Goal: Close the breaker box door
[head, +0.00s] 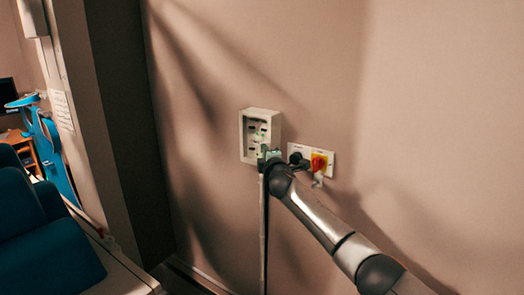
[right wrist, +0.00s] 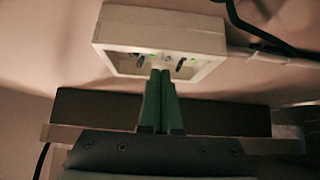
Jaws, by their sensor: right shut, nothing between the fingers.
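The breaker box (head: 276,128) is an off-white box on the wall in the middle of the head view. Its front is open and dark breakers show inside. I cannot make out the door clearly in either view. My right gripper (head: 266,154) is at the lower edge of the box, fingers shut and empty. In the right wrist view the green fingers (right wrist: 161,74) are together and point at the open front of the box (right wrist: 160,28). They overlap its near rim, and I cannot tell whether they touch it. My left gripper is out of view.
A red and yellow rotary switch (head: 319,162) and a dark knob are on the wall just right of the box. A thin vertical conduit (head: 264,235) runs down below it. Blue seating (head: 45,245) is at the lower left. The wall to the right is bare.

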